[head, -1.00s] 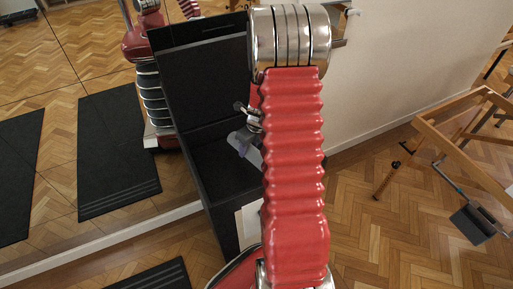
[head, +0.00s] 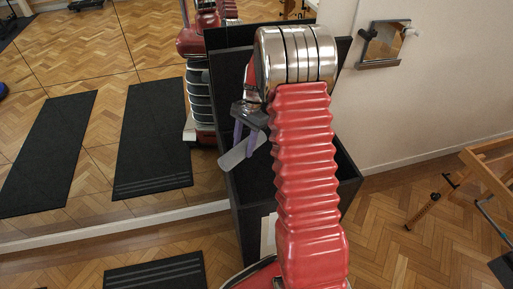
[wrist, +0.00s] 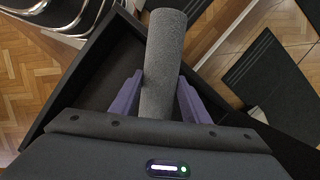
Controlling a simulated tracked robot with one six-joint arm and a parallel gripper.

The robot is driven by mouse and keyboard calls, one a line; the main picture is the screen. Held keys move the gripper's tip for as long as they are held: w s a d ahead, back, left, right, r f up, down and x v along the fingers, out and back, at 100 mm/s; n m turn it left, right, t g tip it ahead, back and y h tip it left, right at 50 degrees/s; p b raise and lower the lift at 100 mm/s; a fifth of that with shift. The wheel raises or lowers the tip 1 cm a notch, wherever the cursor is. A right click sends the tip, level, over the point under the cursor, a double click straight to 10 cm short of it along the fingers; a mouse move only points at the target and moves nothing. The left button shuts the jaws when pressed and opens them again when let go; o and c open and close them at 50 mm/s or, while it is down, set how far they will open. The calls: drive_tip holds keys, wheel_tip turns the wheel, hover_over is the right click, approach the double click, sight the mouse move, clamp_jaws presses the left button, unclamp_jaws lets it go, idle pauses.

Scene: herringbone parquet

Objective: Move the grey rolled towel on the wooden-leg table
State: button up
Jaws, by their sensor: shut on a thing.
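The grey rolled towel (wrist: 165,42) is a speckled cylinder held lengthwise between the purple fingers of my gripper (wrist: 158,95) in the wrist view. The fingers press on it from both sides. In the head view my gripper (head: 246,136) hangs left of my red arm, in front of and over the black open-topped box, with the light grey towel end (head: 238,154) below the fingers. My arm hides part of the gripper and box. A wooden-legged frame (head: 487,170) is cut off at the right edge; I cannot tell whether it is the table.
The black box (head: 350,180) stands close under my arm, by a mirror wall (head: 75,50) on the left. A small wall rack (head: 383,45) hangs at upper right. A black mat (head: 155,272) lies at lower left. Parquet (head: 395,240) is clear between box and wooden frame.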

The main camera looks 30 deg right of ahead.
drive_tip(key=w+a+r+n+g+h, duration=0.1)
drive_tip(key=a+r+n, duration=0.6)
drive_tip(key=n, duration=0.7)
drive_tip(key=shift+w+a+r+n+g+h, duration=0.15)
drive_tip(key=shift+a+n+g+h, duration=0.25)
drive_tip(key=shift+a+g+h, duration=0.45)
drive_tip(key=shift+a, duration=0.1)
